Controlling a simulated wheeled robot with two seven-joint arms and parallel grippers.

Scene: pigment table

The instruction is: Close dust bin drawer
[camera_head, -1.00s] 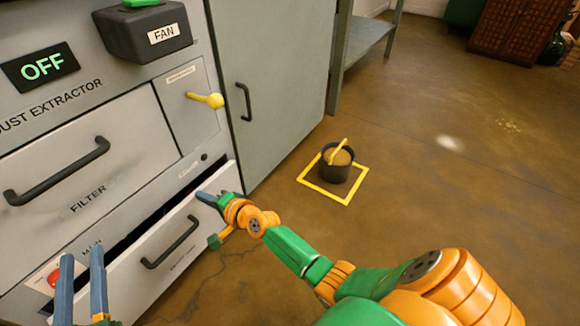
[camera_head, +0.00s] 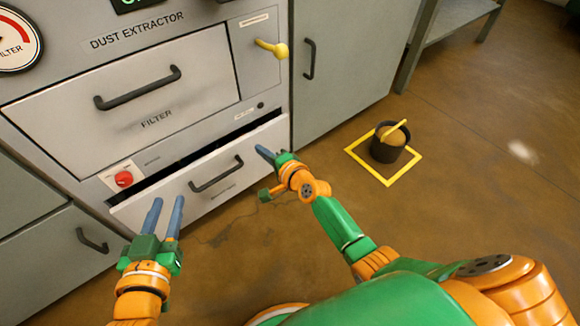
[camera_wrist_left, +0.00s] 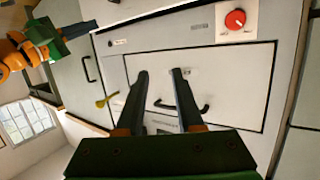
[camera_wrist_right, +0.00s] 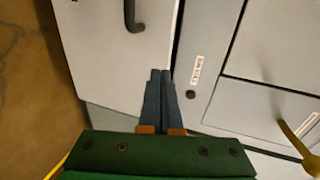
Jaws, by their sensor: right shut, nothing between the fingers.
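The dust bin drawer (camera_head: 240,190) is the lowest pale front of the dust extractor, with a black handle (camera_head: 217,174). It stands partly open, with a dark gap along its top edge. My right gripper (camera_head: 265,153) is shut and empty, its tips at the right end of the drawer front; contact is unclear. The right wrist view shows its closed fingers (camera_wrist_right: 160,73) by the edge of the drawer front (camera_wrist_right: 105,60). My left gripper (camera_head: 167,203) is open and empty, in front of the drawer's left part; its spread fingers show in the left wrist view (camera_wrist_left: 160,75).
The filter panel (camera_head: 150,75) with its black handle is above the drawer. A red button (camera_head: 123,179) is at the drawer's upper left, and a yellow lever (camera_head: 272,48) sits higher right. A dark bucket (camera_head: 388,150) stands on the floor inside a yellow square (camera_head: 412,166). The floor around it is clear.

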